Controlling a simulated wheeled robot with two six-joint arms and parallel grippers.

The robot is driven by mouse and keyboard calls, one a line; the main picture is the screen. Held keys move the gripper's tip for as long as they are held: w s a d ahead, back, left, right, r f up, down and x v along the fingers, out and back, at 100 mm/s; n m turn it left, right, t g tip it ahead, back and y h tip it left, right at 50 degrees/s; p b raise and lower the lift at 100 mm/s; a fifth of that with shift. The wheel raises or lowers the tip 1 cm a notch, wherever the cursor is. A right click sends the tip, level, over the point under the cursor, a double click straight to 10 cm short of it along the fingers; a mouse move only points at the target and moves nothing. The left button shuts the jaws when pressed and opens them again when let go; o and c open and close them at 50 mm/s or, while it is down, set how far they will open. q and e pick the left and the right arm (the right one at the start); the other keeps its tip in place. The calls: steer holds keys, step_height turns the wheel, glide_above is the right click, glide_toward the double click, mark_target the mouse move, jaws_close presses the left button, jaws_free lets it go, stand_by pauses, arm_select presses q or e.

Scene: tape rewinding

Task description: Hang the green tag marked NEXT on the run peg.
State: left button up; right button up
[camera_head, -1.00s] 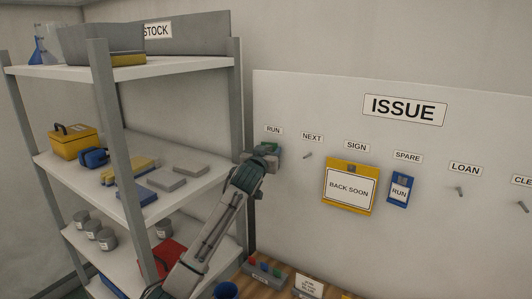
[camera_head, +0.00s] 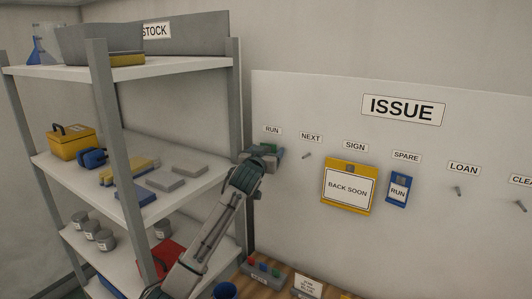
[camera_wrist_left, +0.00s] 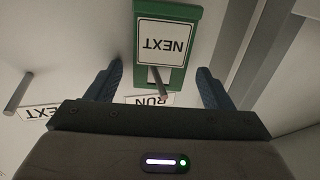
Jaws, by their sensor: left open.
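The green tag (camera_wrist_left: 168,72) with a white NEXT panel hangs against the board at the RUN place. It appears upside down in the left wrist view. The run peg (camera_wrist_left: 159,84) shows at the slot in the tag's top, by the RUN label (camera_wrist_left: 150,99). My left gripper (camera_wrist_left: 160,72) is open, its blue fingers on both sides of the tag's top end and apart from it. In the head view the left gripper (camera_head: 262,158) hides most of the tag; only a little green (camera_head: 266,149) shows. My right gripper is not in view.
The NEXT peg (camera_head: 306,156) is bare. A yellow BACK SOON sign (camera_head: 348,187) and a blue RUN tag (camera_head: 398,188) hang farther right; the LOAN peg (camera_head: 458,190) is bare. A shelf post (camera_head: 238,110) stands close left of my gripper.

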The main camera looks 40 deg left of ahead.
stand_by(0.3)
arm_select(q)
steer(key=b+v, duration=0.5)
steer(key=v, duration=0.5)
steer(key=shift+s+d+b, duration=0.2)
steer(key=shift+s+b, duration=0.15)
